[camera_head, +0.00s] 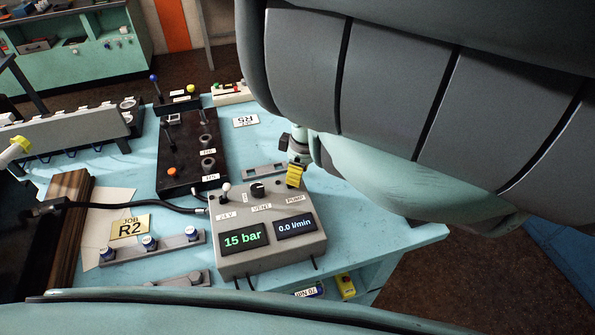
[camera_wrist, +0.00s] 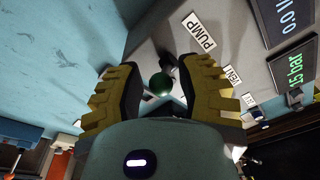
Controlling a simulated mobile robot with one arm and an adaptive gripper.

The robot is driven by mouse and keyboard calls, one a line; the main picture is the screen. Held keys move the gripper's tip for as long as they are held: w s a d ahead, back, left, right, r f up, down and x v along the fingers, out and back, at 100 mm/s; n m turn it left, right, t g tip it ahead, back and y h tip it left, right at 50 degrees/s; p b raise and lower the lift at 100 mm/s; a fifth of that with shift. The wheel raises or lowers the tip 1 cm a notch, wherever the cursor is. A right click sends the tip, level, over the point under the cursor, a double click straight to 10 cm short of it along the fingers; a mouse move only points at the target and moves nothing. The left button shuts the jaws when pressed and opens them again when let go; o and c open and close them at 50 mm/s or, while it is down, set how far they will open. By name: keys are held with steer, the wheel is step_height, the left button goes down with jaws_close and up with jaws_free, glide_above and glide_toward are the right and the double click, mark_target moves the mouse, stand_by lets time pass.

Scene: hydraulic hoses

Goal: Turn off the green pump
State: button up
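The grey pump control box (camera_head: 270,258) sits on the blue bench, with a display reading 15 bar (camera_head: 243,238) and one reading 0.0 l/min (camera_head: 295,225). My gripper (camera_head: 294,176) is over its far right corner, by the PUMP label. In the wrist view, the green ball knob (camera_wrist: 161,84) of the pump switch lies between the yellow fingers of my gripper (camera_wrist: 158,70). The fingers are apart, with gaps on both sides of the knob. The PUMP label (camera_wrist: 198,33) is just beyond. In the head view my gripper hides the green knob.
A white-tipped 24V lever (camera_head: 226,188) and a black VENT knob (camera_head: 257,190) stand on the same box, left of my gripper. A black block (camera_head: 188,150) with fittings is behind. A black hose (camera_head: 130,206) reaches the box from the left. My arm covers the right side.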

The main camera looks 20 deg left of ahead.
steer(key=shift+o, duration=1.1)
step_height(320, 180, up, 12)
steer(key=d, duration=0.1)
steer(key=shift+w+d, duration=0.2)
steer(key=shift+w, duration=0.05)
stand_by(0.4)
